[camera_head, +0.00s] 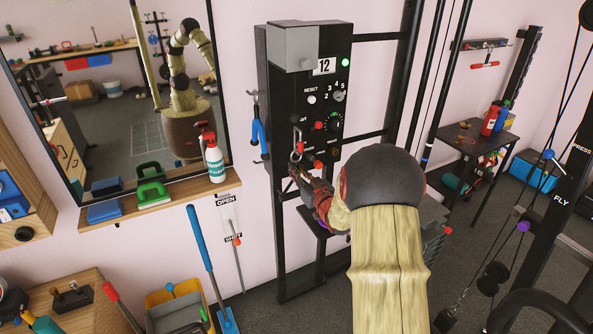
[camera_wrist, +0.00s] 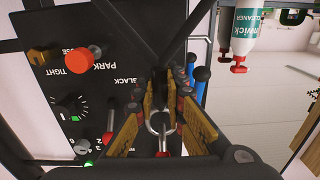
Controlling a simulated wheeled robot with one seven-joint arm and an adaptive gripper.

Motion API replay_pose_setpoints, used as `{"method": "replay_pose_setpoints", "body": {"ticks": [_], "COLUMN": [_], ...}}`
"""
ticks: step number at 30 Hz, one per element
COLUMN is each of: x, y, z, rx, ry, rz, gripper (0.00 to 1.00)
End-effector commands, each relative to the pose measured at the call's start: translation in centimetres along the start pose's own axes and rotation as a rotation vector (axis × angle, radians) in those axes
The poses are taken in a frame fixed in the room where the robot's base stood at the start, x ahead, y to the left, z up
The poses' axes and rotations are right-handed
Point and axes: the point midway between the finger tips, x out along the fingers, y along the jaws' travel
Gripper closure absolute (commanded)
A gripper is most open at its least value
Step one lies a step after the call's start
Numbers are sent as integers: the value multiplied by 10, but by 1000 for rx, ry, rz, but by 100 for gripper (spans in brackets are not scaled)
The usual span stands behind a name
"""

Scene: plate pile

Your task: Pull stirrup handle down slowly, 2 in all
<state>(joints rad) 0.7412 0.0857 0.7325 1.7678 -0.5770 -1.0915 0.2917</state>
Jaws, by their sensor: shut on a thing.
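A silver metal loop (camera_head: 297,138), which I take for the stirrup handle, is upright in front of the black control panel (camera_head: 334,95). My gripper (camera_head: 297,172) is at its lower end. In the wrist view the loop (camera_wrist: 161,124) shows between the fingers of my gripper (camera_wrist: 158,108), with a red part at its end. The fingers are shut on the handle. They and my wrist hide part of it, so its grip is not clear. The panel shows the number 12 and a green light.
A white spray bottle with a red top (camera_head: 214,160) and a green-handled brush (camera_head: 151,188) stand on the wooden shelf (camera_head: 200,187) to the left. A blue-handled tool (camera_head: 258,132) hangs beside the panel. Black cable uprights stand to the right.

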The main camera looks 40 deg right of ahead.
Motion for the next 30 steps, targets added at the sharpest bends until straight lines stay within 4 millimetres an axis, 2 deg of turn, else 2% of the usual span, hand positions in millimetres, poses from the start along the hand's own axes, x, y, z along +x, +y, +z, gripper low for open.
{"method": "replay_pose_setpoints", "body": {"ticks": [9,20,30], "x": [-1,-1,-1], "y": [-1,-1,-1], "z": [-17,-18,-40], "rx": [2,3,2], "ry": [-7,-8,-8], "rz": [0,0,0], "gripper": [100,100,100]}}
